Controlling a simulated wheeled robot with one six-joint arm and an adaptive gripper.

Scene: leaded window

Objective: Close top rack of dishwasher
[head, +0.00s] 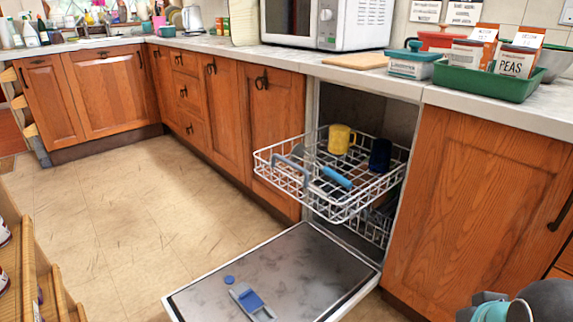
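The dishwasher's top rack (329,205) is a white wire basket pulled well out of the cavity, with a grey handle (289,170) across its front left. A yellow mug (341,139), a dark blue cup (380,155) and a blue-handled utensil (337,178) are in it. The dishwasher door (325,262) is folded down flat below the rack. The lower rack (375,222) shows partly inside, beneath the top rack. Part of my arm shows at the bottom right corner, apart from the rack. My gripper's fingers are not visible.
The counter (230,46) runs above with a microwave (330,22), a cutting board (356,61) and a green tray (486,81) of boxes. Wooden cabinets (480,190) flank the dishwasher. Open floor (130,205) lies left of the door. A wooden shelf (45,265) stands at the lower left.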

